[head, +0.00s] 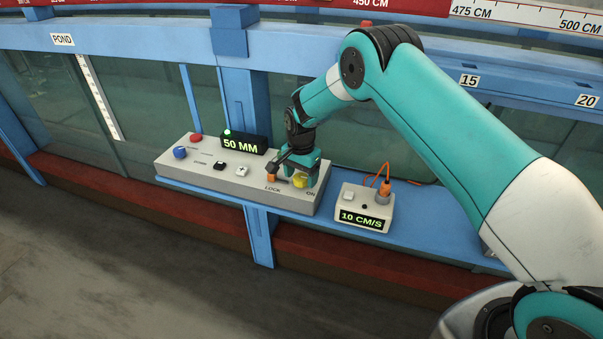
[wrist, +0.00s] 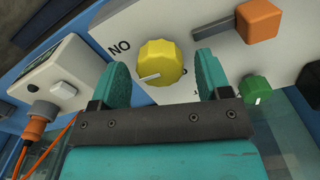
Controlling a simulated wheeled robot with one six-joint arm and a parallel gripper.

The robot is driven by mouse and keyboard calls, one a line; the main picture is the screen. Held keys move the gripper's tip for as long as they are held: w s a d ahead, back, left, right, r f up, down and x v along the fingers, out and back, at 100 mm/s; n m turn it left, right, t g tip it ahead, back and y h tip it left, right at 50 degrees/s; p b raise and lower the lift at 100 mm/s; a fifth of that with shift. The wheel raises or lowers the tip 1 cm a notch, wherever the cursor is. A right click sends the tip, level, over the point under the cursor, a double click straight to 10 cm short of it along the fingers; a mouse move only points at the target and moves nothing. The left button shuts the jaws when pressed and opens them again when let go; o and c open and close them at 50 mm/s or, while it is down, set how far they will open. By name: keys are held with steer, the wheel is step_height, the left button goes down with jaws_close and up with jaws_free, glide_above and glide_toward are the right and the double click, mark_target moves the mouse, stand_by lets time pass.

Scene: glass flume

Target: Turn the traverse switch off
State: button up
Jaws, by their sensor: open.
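A yellow ribbed knob (wrist: 160,62) sits on the light grey control panel (head: 176,168). Its white pointer line aims left and slightly down in the wrist view, and an upside-down "ON" label (wrist: 120,47) is at its upper left. No label in view names this knob as the traverse switch. In the head view the knob (head: 300,181) shows under my gripper (head: 302,170). My gripper (wrist: 163,76) is open, with one teal finger on each side of the knob. I see gaps between the fingers and the knob.
An orange lock handle (wrist: 259,19) and a green knob (wrist: 256,90) are close to the right finger. A small meter box (head: 365,208) with an orange plug and cable stands right of the panel. A "50 MM" display (head: 243,144) stands behind.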

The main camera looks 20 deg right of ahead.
steer(key=c, duration=0.9)
steer(key=shift+c, duration=0.2)
steer(key=shift+b, duration=0.3)
steer(key=n+b, duration=0.2)
steer(key=n, duration=0.1)
steer(key=shift+f, duration=0.15)
steer(key=n+b, duration=0.3)
steer(key=n, duration=0.2)
steer(key=shift+b, duration=0.3)
steer(key=n+b, duration=0.1)
steer(key=n, duration=0.3)
steer(key=shift+n+b, duration=0.3)
steer(key=shift+n, duration=0.1)
steer(key=shift+r+n+b, duration=0.2)
steer(key=shift+n+b, duration=0.35)
steer(key=shift+n, duration=2.05)
